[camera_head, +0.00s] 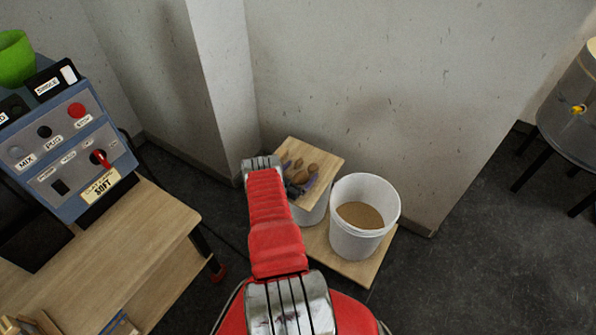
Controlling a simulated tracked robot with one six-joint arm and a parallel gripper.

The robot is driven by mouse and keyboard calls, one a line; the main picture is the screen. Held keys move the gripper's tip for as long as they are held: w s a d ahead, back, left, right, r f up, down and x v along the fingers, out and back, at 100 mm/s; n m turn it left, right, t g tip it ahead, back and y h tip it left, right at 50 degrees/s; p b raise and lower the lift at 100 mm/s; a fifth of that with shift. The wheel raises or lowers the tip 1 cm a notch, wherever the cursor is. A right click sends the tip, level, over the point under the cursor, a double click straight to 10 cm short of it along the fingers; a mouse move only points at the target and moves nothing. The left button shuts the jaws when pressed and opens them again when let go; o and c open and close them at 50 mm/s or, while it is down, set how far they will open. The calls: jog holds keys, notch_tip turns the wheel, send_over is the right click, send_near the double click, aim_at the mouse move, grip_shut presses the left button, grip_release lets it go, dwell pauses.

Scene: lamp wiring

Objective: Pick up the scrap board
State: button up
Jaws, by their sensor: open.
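A light wooden board (322,158), which looks like the scrap board, lies across the top of the left white bucket (309,215). Several brown lumps (308,170) show on or above it. My gripper (297,187) is dark and open, over the board's lower left part and partly hidden by my red arm. I cannot tell whether its fingers touch the board. My arm also hides the board's left side.
A second white bucket (345,236) with brown grainy stuff stands to the right. Both buckets stand on a wooden base (368,267) near the wall.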

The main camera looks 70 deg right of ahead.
aim_at(300, 171)
jog(key=c, duration=1.2)
jog(key=shift+r, duration=0.15)
jog(key=shift+r, duration=4.95)
